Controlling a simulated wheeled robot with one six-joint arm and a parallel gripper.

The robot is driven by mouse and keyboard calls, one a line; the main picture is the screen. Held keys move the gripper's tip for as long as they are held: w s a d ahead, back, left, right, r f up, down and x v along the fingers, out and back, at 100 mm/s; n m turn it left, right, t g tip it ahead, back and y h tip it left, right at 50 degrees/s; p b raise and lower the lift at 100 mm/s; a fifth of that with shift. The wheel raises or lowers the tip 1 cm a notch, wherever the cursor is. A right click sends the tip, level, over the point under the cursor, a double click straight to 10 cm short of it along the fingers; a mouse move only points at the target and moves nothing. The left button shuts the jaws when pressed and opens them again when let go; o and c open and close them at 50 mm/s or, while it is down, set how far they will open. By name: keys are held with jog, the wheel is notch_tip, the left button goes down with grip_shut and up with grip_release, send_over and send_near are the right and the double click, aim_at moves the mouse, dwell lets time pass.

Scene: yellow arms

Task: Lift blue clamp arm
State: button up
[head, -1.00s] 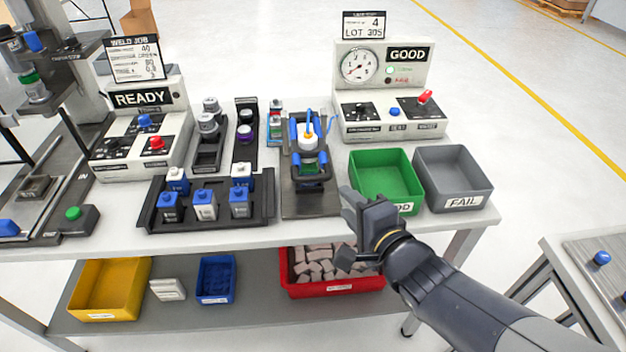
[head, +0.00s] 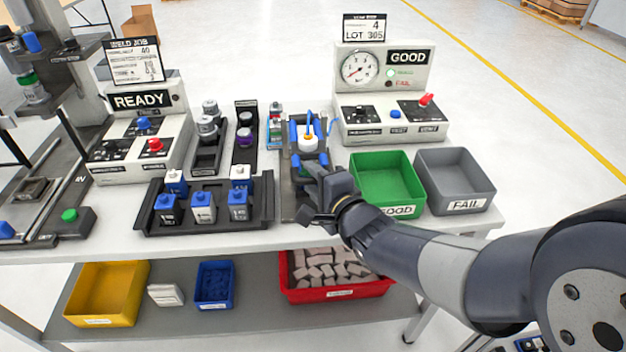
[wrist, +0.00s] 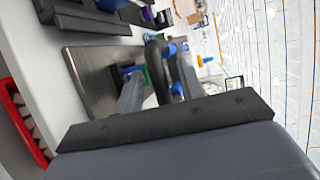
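The clamp fixture (head: 307,135) stands on a grey base plate with a white-and-yellow topped part in it. Its blue clamp parts show at the sides and front; the front of the clamp arm is partly hidden by my gripper (head: 312,190). In the wrist view, a black curved bar (wrist: 157,66) with blue pieces (wrist: 176,86) at its side shows between my two grey fingers (wrist: 158,88). The fingers look apart, one on each side of the bar. I cannot tell whether either touches it.
The green GOOD bin (head: 386,182) and grey FAIL bin (head: 455,181) stand right of the fixture, close to my arm. A black tray (head: 207,212) with several blue-topped parts is left. The gauge box (head: 392,90) stands behind the bins.

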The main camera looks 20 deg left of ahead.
jog(key=shift+w+a, duration=0.15)
jog(key=shift+a, duration=0.05)
jog(key=shift+c, duration=0.5)
grip_shut()
